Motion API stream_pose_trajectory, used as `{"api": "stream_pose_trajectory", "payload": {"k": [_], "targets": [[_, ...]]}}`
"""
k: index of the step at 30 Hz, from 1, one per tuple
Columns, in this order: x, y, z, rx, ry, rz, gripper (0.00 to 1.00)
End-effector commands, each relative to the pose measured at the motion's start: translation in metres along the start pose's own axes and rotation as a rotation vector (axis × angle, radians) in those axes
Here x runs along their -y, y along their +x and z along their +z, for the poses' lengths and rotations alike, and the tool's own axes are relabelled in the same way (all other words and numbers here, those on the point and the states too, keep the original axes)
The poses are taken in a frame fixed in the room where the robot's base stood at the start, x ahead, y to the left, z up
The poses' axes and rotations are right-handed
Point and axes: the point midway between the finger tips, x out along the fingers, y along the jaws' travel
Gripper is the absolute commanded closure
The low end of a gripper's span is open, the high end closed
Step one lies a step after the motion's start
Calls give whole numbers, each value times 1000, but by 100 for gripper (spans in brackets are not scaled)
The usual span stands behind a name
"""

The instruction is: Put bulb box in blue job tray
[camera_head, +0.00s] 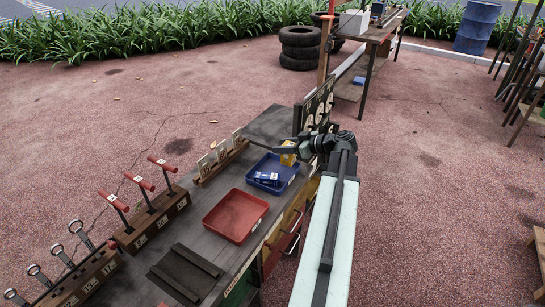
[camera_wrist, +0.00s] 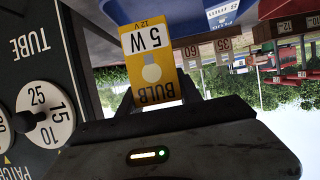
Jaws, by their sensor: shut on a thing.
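The bulb box (camera_wrist: 152,62) is yellow and white, marked "BULB 5 W 12 V", and appears upside down in the wrist view. My gripper (camera_wrist: 157,92) is shut on it. In the head view, the bulb box (camera_head: 288,159) is at the far right part of the blue job tray (camera_head: 250,175), held by my gripper (camera_head: 288,150). I cannot tell whether it touches the tray. Small blue items (camera_head: 267,178) lie in the tray. The blue tray (camera_wrist: 180,12) also shows at the top of the wrist view, with a white label. My gripper hides part of the box.
A red tray (camera_head: 235,216) is in front of the blue one on the dark bench. A wooden rack with cards (camera_head: 221,162) stands to the left. An upright panel with round dials (camera_head: 316,108) stands behind my gripper; its dials (camera_wrist: 46,118) are close in the wrist view.

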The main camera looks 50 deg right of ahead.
Motion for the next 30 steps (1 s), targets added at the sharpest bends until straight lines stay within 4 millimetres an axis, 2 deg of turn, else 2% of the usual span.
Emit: {"api": "stream_pose_trajectory", "payload": {"k": [1,3,6,11,19,25,30], "targets": [[5,12,-2,0,-1,-3,98],[8,23,-6,0,0,-3,98],[10,33,-10,0,0,0,98],[11,36,-9,0,0,0,98],[11,50,26,0,0,-1,98],[11,49,22,0,0,-1,98],[11,51,26,0,0,-1,98]]}}
